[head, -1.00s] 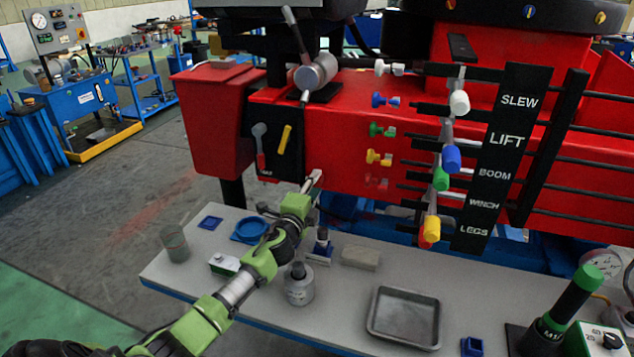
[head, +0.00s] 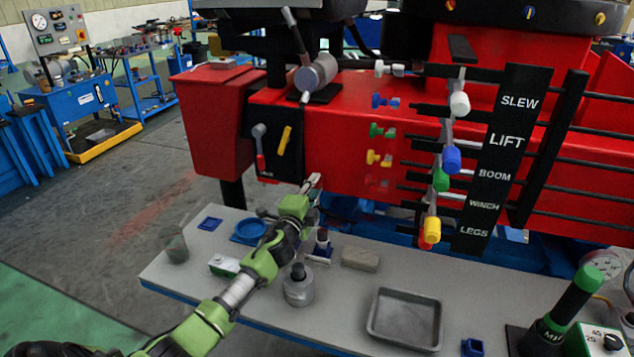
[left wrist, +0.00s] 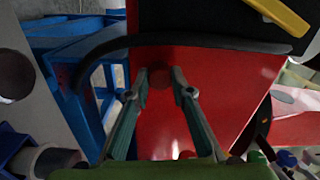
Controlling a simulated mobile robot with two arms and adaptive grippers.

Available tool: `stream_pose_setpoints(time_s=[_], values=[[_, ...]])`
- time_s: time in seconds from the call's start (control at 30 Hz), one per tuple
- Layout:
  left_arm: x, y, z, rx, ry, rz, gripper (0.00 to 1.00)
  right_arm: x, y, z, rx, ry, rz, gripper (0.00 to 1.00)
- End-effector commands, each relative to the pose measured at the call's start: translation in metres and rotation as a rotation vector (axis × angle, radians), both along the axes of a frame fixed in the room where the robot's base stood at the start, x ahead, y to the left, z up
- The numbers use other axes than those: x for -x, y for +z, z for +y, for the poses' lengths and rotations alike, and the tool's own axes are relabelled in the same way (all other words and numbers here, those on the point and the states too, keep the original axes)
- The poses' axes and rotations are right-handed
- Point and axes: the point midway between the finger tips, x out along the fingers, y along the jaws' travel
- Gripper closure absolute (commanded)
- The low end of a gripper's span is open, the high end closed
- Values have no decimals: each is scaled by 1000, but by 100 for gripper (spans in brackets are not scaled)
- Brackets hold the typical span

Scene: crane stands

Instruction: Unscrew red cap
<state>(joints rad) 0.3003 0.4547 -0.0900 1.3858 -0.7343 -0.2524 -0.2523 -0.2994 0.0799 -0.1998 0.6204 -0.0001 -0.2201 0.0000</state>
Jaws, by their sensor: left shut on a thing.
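My left gripper (head: 313,183) reaches over the bench to the front face of the red crane body (head: 345,130). In the left wrist view my left gripper (left wrist: 160,83) has its two fingers on either side of a dark red round cap (left wrist: 160,77) and is shut on it. The cap stands against the red panel; the fingers hide it in the head view. Another red fitting (head: 376,182), hard to make out against the red body, sits to the right, below the yellow one. My right gripper is not in view.
White, blue, green and yellow fittings (head: 378,157) and a labelled lever bank (head: 480,165) stand to the right. The grey bench (head: 340,285) carries a metal tray (head: 405,345), a grey canister (head: 299,290), a blue ring dish (head: 250,229) and a green-black upright tool (head: 570,300).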

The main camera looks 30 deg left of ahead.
Motion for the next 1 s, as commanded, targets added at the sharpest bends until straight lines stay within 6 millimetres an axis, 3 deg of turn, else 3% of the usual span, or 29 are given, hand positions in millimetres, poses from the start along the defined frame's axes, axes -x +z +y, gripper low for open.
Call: stream_pose_setpoints(time_s=[0.17,0.5,0.73,1.0], values=[[1,-2,-1,284,1,-65,100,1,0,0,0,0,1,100],[1,-2,-1,349,0,-80,100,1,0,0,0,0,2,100],[1,-2,-1,710,2,-165,100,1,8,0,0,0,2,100],[1,-4,-1,751,1,-175,100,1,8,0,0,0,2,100]])
